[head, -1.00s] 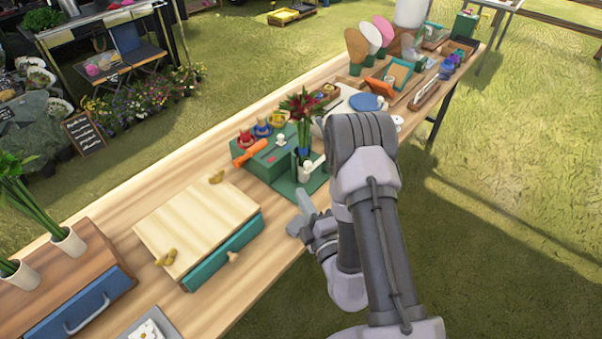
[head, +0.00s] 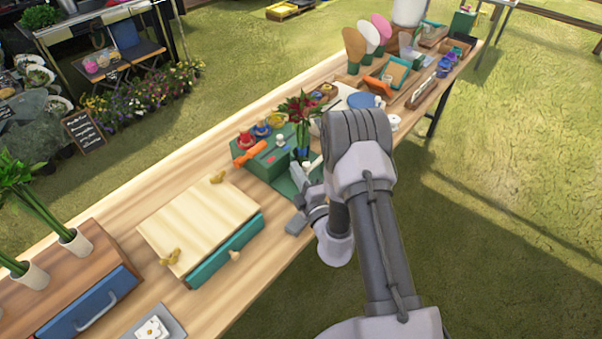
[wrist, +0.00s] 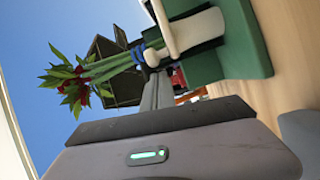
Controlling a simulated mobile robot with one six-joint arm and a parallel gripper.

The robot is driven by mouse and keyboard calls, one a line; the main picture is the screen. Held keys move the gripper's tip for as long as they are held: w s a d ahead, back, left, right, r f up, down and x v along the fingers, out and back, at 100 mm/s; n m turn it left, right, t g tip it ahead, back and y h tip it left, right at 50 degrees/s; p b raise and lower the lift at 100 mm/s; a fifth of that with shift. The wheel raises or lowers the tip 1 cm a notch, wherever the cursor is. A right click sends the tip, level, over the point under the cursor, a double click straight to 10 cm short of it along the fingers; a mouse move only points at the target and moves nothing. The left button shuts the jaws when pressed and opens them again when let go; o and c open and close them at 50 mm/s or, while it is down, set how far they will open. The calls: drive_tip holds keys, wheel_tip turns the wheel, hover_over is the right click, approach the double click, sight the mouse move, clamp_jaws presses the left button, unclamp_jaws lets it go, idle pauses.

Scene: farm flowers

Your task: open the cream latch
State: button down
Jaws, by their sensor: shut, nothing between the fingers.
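A cream latch piece (wrist: 165,27) shows in the wrist view as a pale bar with a round knob end, beside a wider cream block (wrist: 196,33) on a green base (wrist: 238,50). In the head view a pale part of it (head: 313,164) shows beside the green box (head: 270,158), partly hidden by my arm. My gripper (head: 299,180) is shut and empty, at the near side of the green base. In the wrist view its fingertips (wrist: 157,84) point up at the knob end; I cannot tell whether they touch it.
Red flowers (head: 300,108) with a blue band stand just behind the latch. An orange handle (head: 248,155) lies on the green box's left. A wooden box with a teal drawer (head: 226,250) sits to the left. The grass at right is clear.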

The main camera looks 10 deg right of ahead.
drive_tip(key=shift+s+d+f, duration=0.1)
drive_tip(key=shift+d, duration=0.45)
drive_tip(key=shift+s+d, duration=0.15)
drive_tip(key=shift+s+d+n+y, duration=0.25)
drive_tip(key=shift+n+y, duration=0.15)
drive_tip(key=shift+y, duration=0.2)
drive_tip(key=shift+s+g+y, duration=0.1)
drive_tip(key=shift+g+y, duration=0.2)
drive_tip(key=shift+y, duration=0.1)
